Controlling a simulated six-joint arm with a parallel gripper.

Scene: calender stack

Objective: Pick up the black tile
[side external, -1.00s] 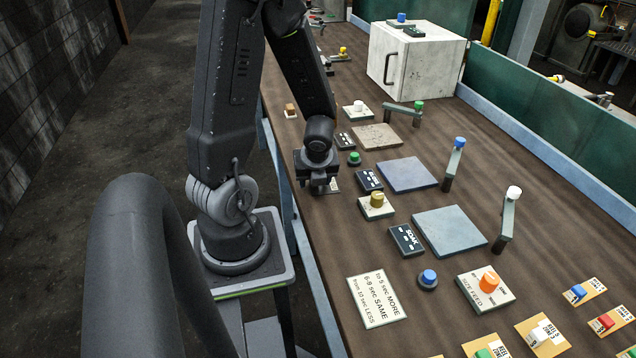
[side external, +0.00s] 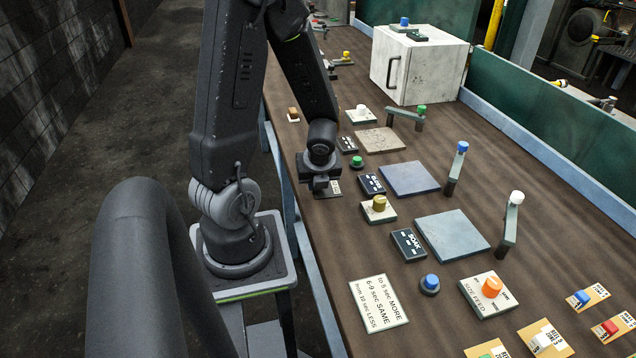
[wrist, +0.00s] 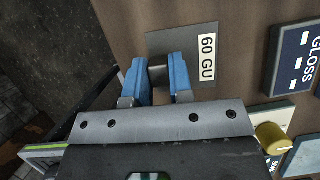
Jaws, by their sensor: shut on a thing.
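My gripper (wrist: 159,76) has two blue fingers in the wrist view. They are closed on a small dark block, the black tile (wrist: 157,78), which shows in the gap between them and is largely hidden by the fingers. Just under or beyond it is a grey plate (wrist: 183,42) with a white "60 GU" label. I cannot tell how far the tile is above the plate. In the side view my gripper (side external: 320,186) is low over the left edge of the table, with the labelled plate (side external: 335,187) partly showing at its right; the tile is hard to make out there.
A dark "GLOSS" panel (wrist: 297,58) and a yellow-brass knob (wrist: 271,138) are right of the gripper. In the side view a green button (side external: 357,161), a blue-grey pad (side external: 409,179) and a white cabinet (side external: 418,66) stand farther right and back.

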